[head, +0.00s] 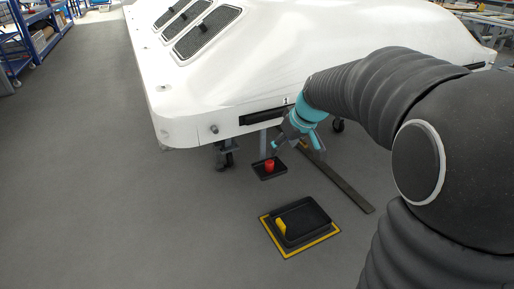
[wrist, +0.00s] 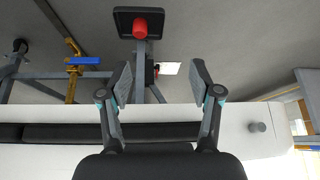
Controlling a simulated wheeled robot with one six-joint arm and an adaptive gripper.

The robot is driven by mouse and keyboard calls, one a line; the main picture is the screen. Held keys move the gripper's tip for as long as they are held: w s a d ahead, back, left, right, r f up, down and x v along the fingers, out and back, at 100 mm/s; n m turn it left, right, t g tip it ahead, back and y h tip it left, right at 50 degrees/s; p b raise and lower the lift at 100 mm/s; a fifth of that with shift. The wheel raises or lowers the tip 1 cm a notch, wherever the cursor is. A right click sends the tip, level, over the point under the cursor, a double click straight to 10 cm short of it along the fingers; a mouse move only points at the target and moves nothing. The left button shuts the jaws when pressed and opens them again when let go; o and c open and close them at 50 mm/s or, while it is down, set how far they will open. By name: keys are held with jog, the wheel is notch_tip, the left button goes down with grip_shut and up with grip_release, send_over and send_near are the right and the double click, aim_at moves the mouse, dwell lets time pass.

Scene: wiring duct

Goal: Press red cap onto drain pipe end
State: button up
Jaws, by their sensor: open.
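The red cap (head: 269,165) stands on a small black tray on a stand (head: 260,175), in front of the white body. The cap also shows in the wrist view (wrist: 140,29), beyond the fingertips. A short grey stub (head: 214,128), which looks like the drain pipe end, sticks out of the white body left of the black slot. It shows at the right in the wrist view (wrist: 257,127), with no cap on it. My gripper (head: 296,151) is open and empty, near the cap but apart from it. Its spread fingers show in the wrist view (wrist: 162,80).
The large white body (head: 240,70) overhangs grey legs and casters. A black bin (head: 318,214) with a yellow item (head: 281,227) sits inside a yellow floor outline. A dark strip (head: 345,187) lies to its right. The floor at left is clear. Blue shelving stands far left.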

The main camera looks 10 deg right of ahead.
jog(key=n+b, duration=0.1)
send_near(270, 162)
notch_tip(270, 162, up, 3)
jog(key=s, duration=0.2)
jog(key=shift+y, duration=0.3)
jog(key=x, duration=0.5)
jog(key=d+b+x, duration=0.1)
jog(key=x, duration=0.2)
jog(key=shift+w+a+f, duration=0.15)
jog(key=shift+w+f, duration=0.15)
jog(key=shift+f, duration=0.1)
jog(key=shift+d+x, duration=0.15)
jog(key=shift+x, duration=1.15)
jog(key=shift+d+x, duration=0.1)
jog(key=shift+x, duration=1.25)
jog(key=shift+w+r, duration=0.1)
jog(key=shift+w, duration=0.05)
jog(key=c, duration=0.9)
